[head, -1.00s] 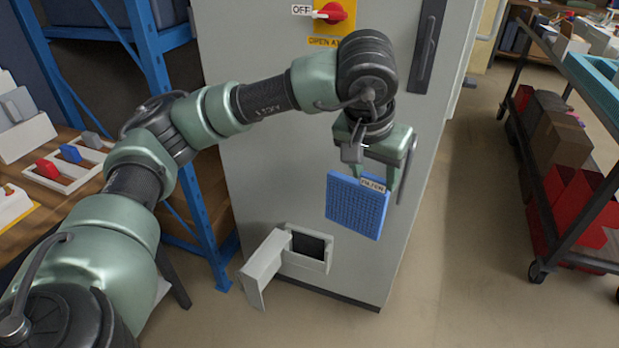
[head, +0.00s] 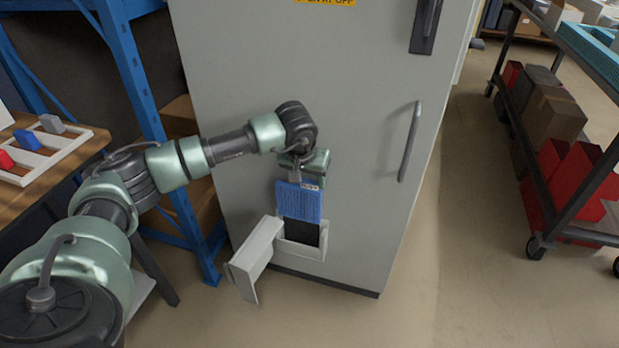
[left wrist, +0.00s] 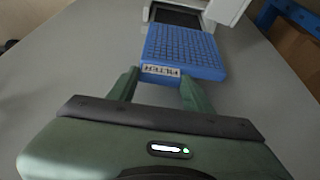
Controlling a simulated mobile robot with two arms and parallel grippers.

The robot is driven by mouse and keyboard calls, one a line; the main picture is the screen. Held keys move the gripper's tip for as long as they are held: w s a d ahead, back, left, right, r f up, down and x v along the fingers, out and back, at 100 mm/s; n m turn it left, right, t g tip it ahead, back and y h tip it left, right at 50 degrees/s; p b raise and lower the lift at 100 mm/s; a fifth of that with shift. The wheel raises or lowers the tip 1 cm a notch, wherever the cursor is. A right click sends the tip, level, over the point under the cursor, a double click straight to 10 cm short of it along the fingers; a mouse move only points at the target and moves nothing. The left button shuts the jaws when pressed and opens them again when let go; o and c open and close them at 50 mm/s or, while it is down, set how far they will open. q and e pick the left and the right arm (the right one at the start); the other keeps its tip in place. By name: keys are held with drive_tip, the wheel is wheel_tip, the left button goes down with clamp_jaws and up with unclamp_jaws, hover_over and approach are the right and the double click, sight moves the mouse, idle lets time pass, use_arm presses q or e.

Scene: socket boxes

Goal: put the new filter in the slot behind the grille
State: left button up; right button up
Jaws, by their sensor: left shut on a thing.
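The blue filter (head: 298,201) is a flat gridded panel with a small white label; it also shows in the left wrist view (left wrist: 185,48). My left gripper (head: 303,180) is shut on its labelled edge, with a finger on each side in the left wrist view (left wrist: 160,88). The filter hangs upright in front of the cabinet, just above the dark slot (head: 301,232). In the head view its lower edge overlaps the top of the opening; I cannot tell whether it is inside. The grille door (head: 254,252) stands open to the left of the slot. My right gripper is not in view.
The tall grey cabinet (head: 330,100) fills the middle, with a door handle (head: 411,142) to the right. A blue rack (head: 140,90) and a wooden table (head: 85,150) stand at left. A dark cart (head: 560,225) stands at right, with open floor before it.

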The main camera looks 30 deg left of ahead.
use_arm(q)
wheel_tip(320, 180, down, 2)
drive_tip(key=shift+b, duration=0.5)
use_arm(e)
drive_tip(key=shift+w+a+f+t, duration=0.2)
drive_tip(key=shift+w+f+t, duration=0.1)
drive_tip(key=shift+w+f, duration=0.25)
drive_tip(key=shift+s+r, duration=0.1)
use_arm(q)
drive_tip(key=shift+s, duration=0.1)
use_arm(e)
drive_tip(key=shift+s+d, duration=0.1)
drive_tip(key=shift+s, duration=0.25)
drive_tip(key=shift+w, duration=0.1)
use_arm(q)
drive_tip(key=shift+f, duration=0.1)
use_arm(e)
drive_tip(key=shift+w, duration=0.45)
use_arm(q)
drive_tip(key=shift+f, duration=0.1)
